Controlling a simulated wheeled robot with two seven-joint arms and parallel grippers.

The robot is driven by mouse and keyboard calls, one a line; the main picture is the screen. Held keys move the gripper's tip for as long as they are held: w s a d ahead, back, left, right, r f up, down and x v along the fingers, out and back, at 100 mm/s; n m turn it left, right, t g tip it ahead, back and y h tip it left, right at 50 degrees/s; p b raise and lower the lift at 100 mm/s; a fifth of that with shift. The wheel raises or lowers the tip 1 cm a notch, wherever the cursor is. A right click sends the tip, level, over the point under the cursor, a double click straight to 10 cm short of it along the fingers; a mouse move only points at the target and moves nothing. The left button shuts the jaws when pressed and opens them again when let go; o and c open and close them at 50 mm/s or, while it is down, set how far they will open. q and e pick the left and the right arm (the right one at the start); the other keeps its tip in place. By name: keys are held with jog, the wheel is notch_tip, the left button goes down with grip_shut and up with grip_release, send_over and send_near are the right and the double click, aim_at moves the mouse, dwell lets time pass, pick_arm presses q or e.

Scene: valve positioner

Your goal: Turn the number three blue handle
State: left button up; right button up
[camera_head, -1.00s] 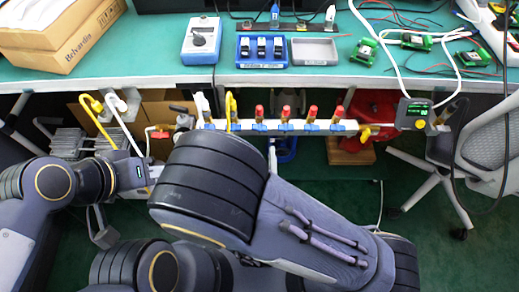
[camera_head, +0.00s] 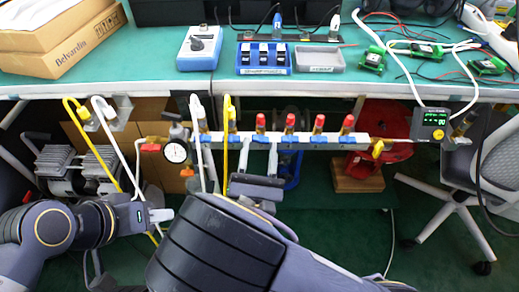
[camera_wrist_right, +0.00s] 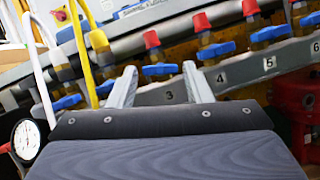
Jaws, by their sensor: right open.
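The number three blue handle (camera_wrist_right: 160,71) sits above the "3" label on the grey rail, below a red-capped fitting. It also shows in the head view (camera_head: 260,139), third from the left on the manifold. My right gripper (camera_wrist_right: 159,68) is open. In the wrist view its two pale fingertips appear either side of this handle; I cannot tell whether they touch it. In the head view the right gripper (camera_head: 258,148) is just below the manifold, partly hidden by my arm. My left gripper (camera_head: 160,215) is low at the left, away from the manifold; its finger gap is unclear.
The number four blue handle (camera_wrist_right: 217,51) is close to the right finger. A yellow hose (camera_wrist_right: 83,45) and white hose (camera_wrist_right: 38,70) stand left of handle three. A pressure gauge (camera_head: 175,152) is left of the manifold. The bench (camera_head: 150,62) is above; a chair (camera_head: 470,170) is right.

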jog(key=shift+w, duration=0.2)
jog(key=shift+c, duration=0.3)
jog(key=c, duration=0.6)
jog(key=shift+c, duration=0.2)
